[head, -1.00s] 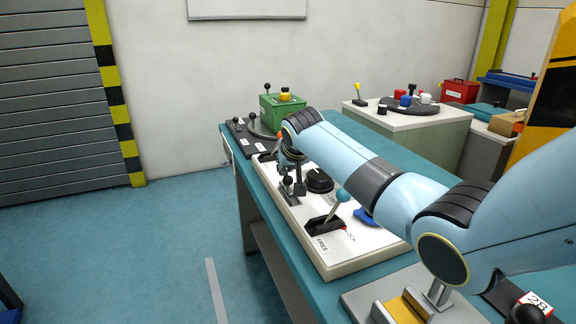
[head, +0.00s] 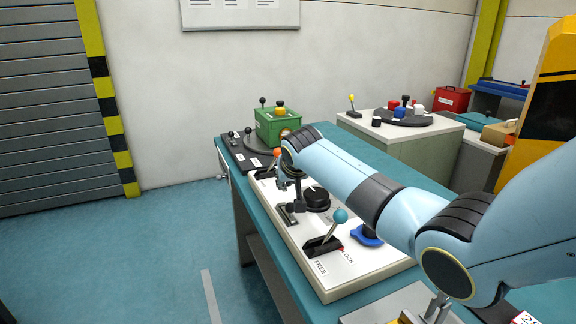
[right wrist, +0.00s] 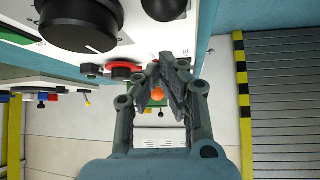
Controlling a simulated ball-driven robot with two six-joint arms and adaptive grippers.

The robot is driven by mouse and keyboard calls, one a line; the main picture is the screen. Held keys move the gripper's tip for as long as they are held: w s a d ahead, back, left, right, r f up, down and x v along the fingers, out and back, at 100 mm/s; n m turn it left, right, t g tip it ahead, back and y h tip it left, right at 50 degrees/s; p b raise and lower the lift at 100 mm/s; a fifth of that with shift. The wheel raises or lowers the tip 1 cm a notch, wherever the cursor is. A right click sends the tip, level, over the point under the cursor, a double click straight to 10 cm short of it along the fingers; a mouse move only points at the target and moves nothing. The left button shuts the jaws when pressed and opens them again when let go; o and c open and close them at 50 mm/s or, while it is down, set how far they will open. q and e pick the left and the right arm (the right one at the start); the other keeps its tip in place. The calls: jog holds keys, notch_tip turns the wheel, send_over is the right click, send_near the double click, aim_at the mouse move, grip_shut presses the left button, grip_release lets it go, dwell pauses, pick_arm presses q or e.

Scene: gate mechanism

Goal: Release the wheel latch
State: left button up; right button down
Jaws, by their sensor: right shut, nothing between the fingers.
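On the white panel (head: 305,258) a lever with a teal ball knob (head: 340,215) rises from a black slotted base (head: 322,246). FREE and LOCK labels lie beside it. The lever leans to the upper right, on the LOCK side. A blue wheel-like knob (head: 366,236) sits to its right, partly behind my arm. My right gripper (head: 292,198) hangs over the panel, left of and beyond the teal lever, apart from it. In the right wrist view its fingers (right wrist: 166,68) are shut and empty. My left gripper is out of view.
A black round knob (head: 316,198) and a metal slot plate (head: 287,215) are close to my right gripper. An orange-knobbed lever (head: 278,153) and a green box (head: 277,125) stand farther back. Open floor lies left of the bench.

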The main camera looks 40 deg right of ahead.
jog(key=v, duration=0.8)
jog(key=shift+s+a, duration=0.1)
jog(key=shift+s, duration=0.2)
jog(key=shift+s+a+r, duration=0.1)
jog(key=shift+a+r, duration=0.05)
jog(key=shift+r, duration=0.15)
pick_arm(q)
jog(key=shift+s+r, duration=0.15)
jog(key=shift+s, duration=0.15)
pick_arm(e)
jog(key=shift+s+a+r, duration=0.1)
jog(key=shift+s+r, duration=0.25)
